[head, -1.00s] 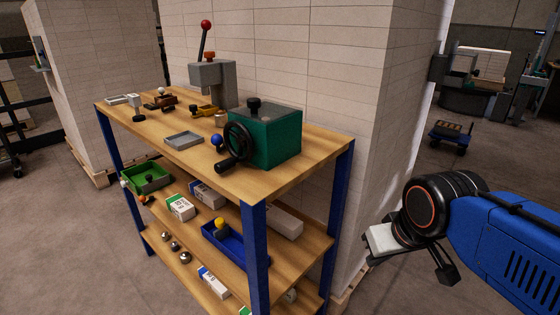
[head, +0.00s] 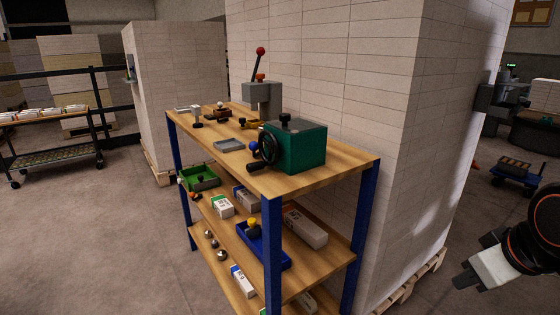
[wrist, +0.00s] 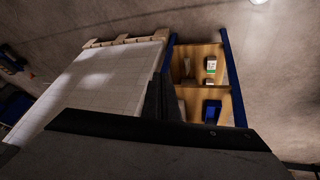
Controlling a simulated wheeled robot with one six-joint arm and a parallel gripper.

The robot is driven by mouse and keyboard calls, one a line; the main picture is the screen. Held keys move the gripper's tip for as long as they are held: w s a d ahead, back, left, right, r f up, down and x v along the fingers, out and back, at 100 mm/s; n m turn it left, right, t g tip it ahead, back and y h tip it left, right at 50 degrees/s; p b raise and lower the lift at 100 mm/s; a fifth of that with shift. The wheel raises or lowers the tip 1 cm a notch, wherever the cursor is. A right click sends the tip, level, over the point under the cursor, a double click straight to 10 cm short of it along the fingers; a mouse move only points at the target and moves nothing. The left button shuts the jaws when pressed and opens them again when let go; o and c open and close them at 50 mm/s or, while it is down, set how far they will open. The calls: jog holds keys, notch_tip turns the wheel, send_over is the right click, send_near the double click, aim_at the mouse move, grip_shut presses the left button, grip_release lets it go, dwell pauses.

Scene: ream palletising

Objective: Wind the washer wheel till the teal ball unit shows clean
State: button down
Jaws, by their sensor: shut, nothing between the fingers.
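The washer is a green box (head: 301,146) with a black knob on top, standing on the near end of the shelf unit's wooden top (head: 345,161). Its black hand wheel (head: 268,147) with a crank handle is on the left face. A small blue ball (head: 254,146) shows beside the wheel; no clearly teal ball unit can be told apart, nor whether it is clean. My gripper (head: 464,283) is at the lower right in the head view, well apart from the shelf unit, shut and empty. The wrist view looks at the shelf unit's lower boards (wrist: 205,62) from afar.
A grey tray (head: 229,145), a lever press (head: 262,94) and small parts share the top. A green bin (head: 201,178) and blue bin (head: 262,244) are on lower shelves. Stacked white reams (head: 400,120) stand on a pallet behind. Floor (head: 110,220) at left is clear.

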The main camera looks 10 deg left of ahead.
jog(key=w+a+r+n+y, duration=0.1)
jog(key=w+a+r+n, duration=0.4)
jog(key=a+r+n, duration=0.15)
notch_tip(320, 180, up, 17)
jog(key=n+y, duration=0.5)
jog(key=n, duration=1)
send_over(261, 163)
jog(key=s+d, duration=0.8)
jog(key=d, duration=0.1)
jog(key=shift+t, duration=0.3)
jog(key=x, duration=1.3)
jog(key=shift+w+d+f, duration=0.1)
jog(key=shift+f, duration=0.35)
jog(key=shift+f+t+y, duration=0.3)
jog(key=shift+t+y, duration=0.2)
jog(key=shift+y, duration=0.1)
jog(key=shift+w+f+t+y, duration=0.1)
jog(key=shift+f+t+y, duration=0.1)
jog(key=shift+t+y, duration=0.3)
jog(key=shift+f, duration=0.1)
